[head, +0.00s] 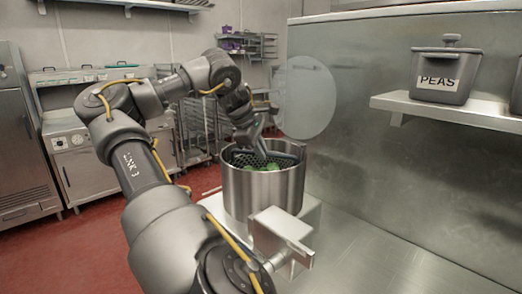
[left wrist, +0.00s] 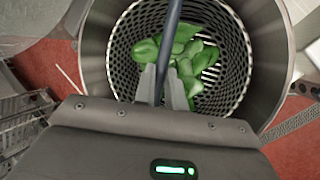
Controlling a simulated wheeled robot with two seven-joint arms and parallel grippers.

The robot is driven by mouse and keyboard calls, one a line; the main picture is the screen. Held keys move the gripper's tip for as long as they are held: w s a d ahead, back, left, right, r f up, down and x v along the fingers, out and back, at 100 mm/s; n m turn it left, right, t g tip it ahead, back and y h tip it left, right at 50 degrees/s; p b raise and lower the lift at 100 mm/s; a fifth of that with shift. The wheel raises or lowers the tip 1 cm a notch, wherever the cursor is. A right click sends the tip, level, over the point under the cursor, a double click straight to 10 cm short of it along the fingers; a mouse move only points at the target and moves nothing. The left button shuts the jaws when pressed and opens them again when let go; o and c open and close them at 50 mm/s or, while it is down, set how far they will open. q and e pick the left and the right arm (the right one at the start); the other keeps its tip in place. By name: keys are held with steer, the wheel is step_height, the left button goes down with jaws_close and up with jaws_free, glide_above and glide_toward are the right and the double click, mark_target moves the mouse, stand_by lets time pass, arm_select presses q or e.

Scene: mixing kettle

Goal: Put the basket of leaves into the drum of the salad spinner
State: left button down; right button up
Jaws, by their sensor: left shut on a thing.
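The salad spinner's steel drum (head: 264,196) stands on a pale base at the centre of the head view. The dark perforated basket (head: 240,159) sits inside the drum's mouth, its rim near the drum's rim. Green leaves lie in it, and they show clearly in the left wrist view (left wrist: 195,55). There the basket (left wrist: 123,45) lies within the drum wall (left wrist: 272,50), with a wider gap on the right. My left gripper (head: 259,152) is shut on the basket's bar handle (left wrist: 168,45). Whether the basket rests on the drum's bottom is hidden. My right gripper is not in view.
A round translucent disc (head: 306,97) stands behind the drum by the steel wall. A steel block (head: 282,230) juts out in front of the drum. A PEAS tub (head: 445,72) stands on the wall shelf (head: 450,108). The steel counter (head: 385,262) at right is clear.

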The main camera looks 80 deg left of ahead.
arm_select(q)
steer(key=shift+f, duration=0.25)
stand_by(0.4)
steer(key=c, duration=1.4)
jaws_free()
steer(key=shift+o, duration=0.5)
steer(key=o, duration=0.4)
steer(key=p+v, duration=0.3)
steer(key=v, duration=0.4)
steer(key=shift+p, duration=0.3)
